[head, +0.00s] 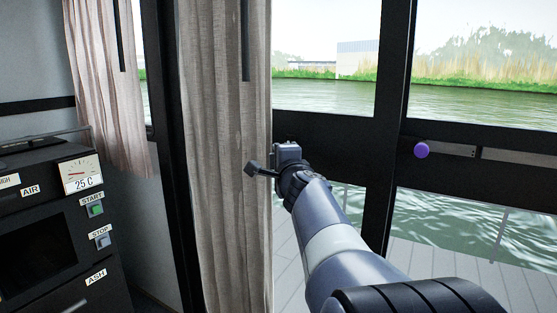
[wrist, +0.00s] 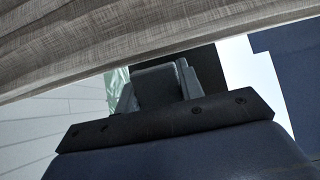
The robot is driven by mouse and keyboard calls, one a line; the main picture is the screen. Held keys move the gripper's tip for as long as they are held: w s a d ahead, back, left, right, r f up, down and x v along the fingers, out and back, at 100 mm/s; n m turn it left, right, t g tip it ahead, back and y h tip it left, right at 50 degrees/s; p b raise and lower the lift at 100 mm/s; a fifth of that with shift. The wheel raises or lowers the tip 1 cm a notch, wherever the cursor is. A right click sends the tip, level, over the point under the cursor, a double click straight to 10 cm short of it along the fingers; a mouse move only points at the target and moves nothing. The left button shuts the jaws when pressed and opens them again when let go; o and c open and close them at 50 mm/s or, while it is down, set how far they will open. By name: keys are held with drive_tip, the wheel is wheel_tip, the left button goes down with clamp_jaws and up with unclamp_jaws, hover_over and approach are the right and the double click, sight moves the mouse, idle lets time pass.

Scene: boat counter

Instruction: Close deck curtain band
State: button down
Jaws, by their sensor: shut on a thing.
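The grey-beige deck curtain (head: 222,170) hangs in folds at the left side of the glass door, and a dark wand (head: 245,40) hangs in front of its upper part. My gripper (head: 287,152) is at the curtain's right edge, about mid-height. The curtain cloth (wrist: 130,45) crosses the top of the wrist view, close above the gripper. In that view my gripper's fingers (wrist: 157,88) are on either side of a dark grey block (wrist: 154,84). They are shut on it. I cannot tell whether this block is the curtain's band.
A glass door with a dark frame (head: 395,100) and a purple knob (head: 421,150) is on the right. A black stove panel (head: 45,225) with start and stop buttons is at the left.

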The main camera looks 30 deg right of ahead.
drive_tip(key=shift+r, duration=0.25)
drive_tip(key=c, duration=1.4)
unclamp_jaws()
drive_tip(key=o, duration=0.5)
drive_tip(key=shift+w+d+f, duration=0.1)
drive_tip(key=shift+d+f, duration=0.05)
drive_tip(key=shift+f, duration=0.05)
drive_tip(key=shift+p+v, duration=0.5)
drive_tip(key=shift+v, duration=4.95)
drive_tip(key=shift+c, duration=0.5)
